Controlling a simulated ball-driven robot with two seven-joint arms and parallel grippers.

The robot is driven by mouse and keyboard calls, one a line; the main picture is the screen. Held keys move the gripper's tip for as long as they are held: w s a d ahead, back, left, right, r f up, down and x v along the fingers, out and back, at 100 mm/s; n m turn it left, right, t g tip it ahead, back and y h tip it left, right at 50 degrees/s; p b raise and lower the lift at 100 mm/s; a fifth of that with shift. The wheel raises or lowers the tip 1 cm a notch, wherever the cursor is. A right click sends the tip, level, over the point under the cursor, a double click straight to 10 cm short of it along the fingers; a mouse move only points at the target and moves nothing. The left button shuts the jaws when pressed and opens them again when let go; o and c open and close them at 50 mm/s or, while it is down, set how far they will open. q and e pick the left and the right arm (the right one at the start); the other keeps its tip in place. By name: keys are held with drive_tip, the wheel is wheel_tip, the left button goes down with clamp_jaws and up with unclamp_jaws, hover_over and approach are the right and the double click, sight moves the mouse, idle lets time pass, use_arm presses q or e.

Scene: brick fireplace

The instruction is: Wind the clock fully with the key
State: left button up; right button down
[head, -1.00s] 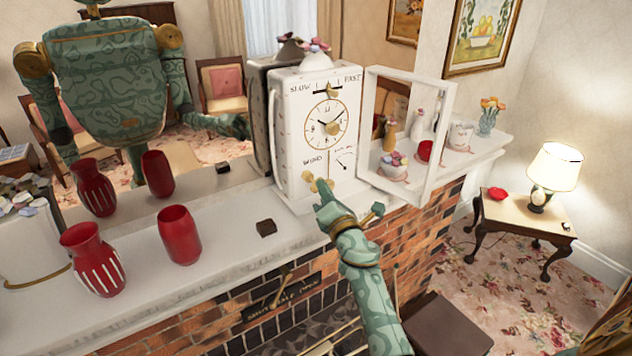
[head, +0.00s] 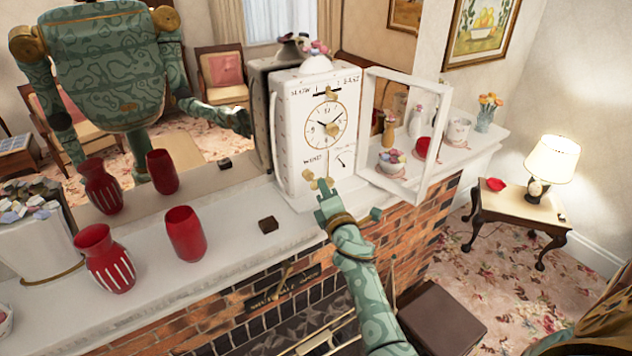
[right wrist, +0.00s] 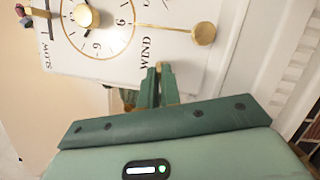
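The white clock (head: 290,135) stands upright on the mantel. Its glazed white door (head: 447,130) hangs open to the right. Its dial also fills the top of the right wrist view (right wrist: 95,25), turned sideways, with the WIND lettering beside my fingers. A brass pendulum bob (right wrist: 203,33) hangs beside it. My right gripper (head: 320,188) is at the lower front of the clock. In the right wrist view its fingers (right wrist: 157,85) are nearly together, with brass showing at them, which looks like the key (right wrist: 168,84). My left gripper is out of view.
Two red vases (head: 105,258) (head: 184,233) and a small dark block (head: 268,225) stand on the mantel left of the clock. A mirror behind them reflects me. A flower bowl (head: 392,160) stands behind the open door. The brick front drops below the mantel edge.

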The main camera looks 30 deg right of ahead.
drive_tip(key=shift+r+m+g+p, duration=0.3)
drive_tip(key=shift+m+p, duration=0.6)
drive_tip(key=shift+p, duration=0.2)
drive_tip(key=shift+f+m, duration=0.1)
drive_tip(key=shift+m, duration=0.2)
drive_tip(key=shift+f+m+g, duration=0.15)
drive_tip(key=shift+m+g, duration=0.25)
drive_tip(key=shift+m, duration=0.6)
drive_tip(key=m+g, duration=0.1)
drive_tip(key=m, duration=0.2)
drive_tip(key=shift+y, duration=0.4)
drive_tip(key=shift+m, duration=0.6)
